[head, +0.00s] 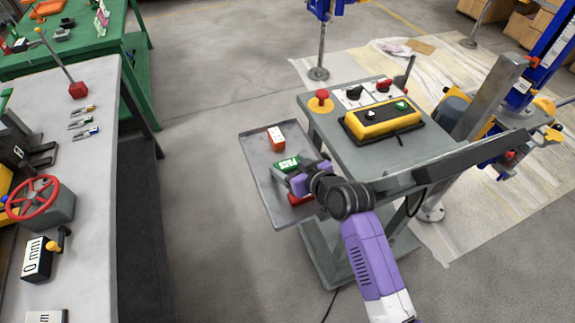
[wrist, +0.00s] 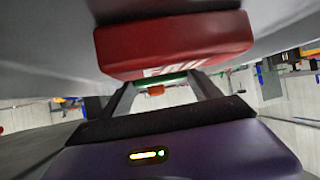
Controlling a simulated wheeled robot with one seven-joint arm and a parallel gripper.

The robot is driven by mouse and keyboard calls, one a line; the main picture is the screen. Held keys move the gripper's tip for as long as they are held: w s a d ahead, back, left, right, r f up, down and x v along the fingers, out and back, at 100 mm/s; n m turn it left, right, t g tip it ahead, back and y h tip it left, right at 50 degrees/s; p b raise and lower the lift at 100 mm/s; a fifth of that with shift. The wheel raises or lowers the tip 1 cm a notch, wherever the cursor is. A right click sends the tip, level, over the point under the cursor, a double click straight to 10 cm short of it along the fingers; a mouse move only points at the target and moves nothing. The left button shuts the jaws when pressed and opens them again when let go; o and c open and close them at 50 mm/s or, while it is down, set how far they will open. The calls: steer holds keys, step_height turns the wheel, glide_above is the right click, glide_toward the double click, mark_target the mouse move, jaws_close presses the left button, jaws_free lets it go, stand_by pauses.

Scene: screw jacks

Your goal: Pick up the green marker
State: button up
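The green marker (head: 287,164) is a small green block with a white label, at the right part of the grey side tray (head: 258,173) in the head view. My gripper (head: 297,180) is at it, reaching in from the lower right. In the wrist view a thin green strip of the marker (wrist: 168,78) shows between my two spread fingertips (wrist: 163,84). It spans the gap, but whether the fingers press on it cannot be told. The marker's underside is hidden.
A red block (head: 298,199) lies beside my gripper and looms large in the wrist view (wrist: 175,45). An orange-red labelled block (head: 276,138) lies farther back on the tray. The grey cart top (head: 345,140) with a yellow control box (head: 383,123) stands to the right.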

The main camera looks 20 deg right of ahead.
steer(key=shift+c, duration=1.4)
